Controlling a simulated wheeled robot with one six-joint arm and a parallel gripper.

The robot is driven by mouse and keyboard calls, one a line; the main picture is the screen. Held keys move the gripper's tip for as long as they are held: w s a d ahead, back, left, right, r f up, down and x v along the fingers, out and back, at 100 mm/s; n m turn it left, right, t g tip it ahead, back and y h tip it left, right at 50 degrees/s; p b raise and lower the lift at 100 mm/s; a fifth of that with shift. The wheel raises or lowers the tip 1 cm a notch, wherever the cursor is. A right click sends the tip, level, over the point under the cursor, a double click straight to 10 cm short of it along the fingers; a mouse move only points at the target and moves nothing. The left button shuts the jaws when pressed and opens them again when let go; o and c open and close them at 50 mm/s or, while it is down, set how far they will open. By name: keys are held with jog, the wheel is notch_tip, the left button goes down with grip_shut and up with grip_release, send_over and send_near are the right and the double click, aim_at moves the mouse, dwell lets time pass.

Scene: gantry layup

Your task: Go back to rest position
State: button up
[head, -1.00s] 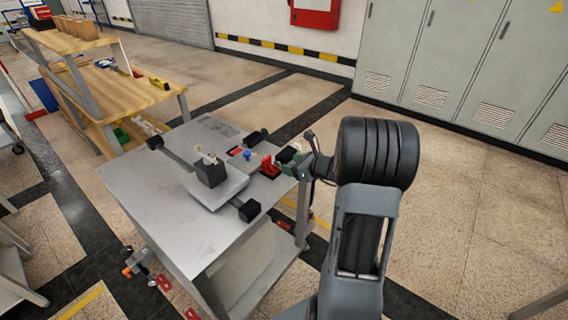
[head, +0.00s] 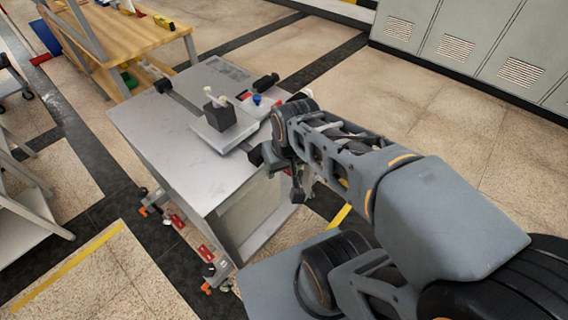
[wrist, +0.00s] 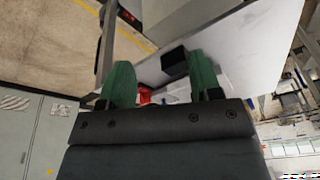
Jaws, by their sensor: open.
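My gripper (wrist: 162,82) shows in the wrist view as two green fingers set wide apart, with nothing held between them. On the table a dark block (head: 220,116) with a pale piece on top stands on a light square plate (head: 232,136). A black block (wrist: 174,64) and part of the table show beyond the fingers in the wrist view, with a red item (wrist: 144,95) partly hidden.
A blue knob (head: 256,99) and a black cylinder (head: 266,81) sit at the table's far right side. A wooden bench (head: 130,35) stands behind, grey lockers (head: 480,40) at the back right, and a white shelf cart (head: 25,220) at left. Floor right of the table is open.

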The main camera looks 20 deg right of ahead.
jog(key=shift+s+d+n, duration=0.1)
jog(key=shift+n, duration=0.2)
jog(key=shift+r, duration=0.15)
notch_tip(320, 180, up, 9)
jog(key=p, duration=0.7)
jog(key=shift+s+t+p, duration=0.15)
jog(key=shift+t+p, duration=0.15)
jog(key=shift+t, duration=0.1)
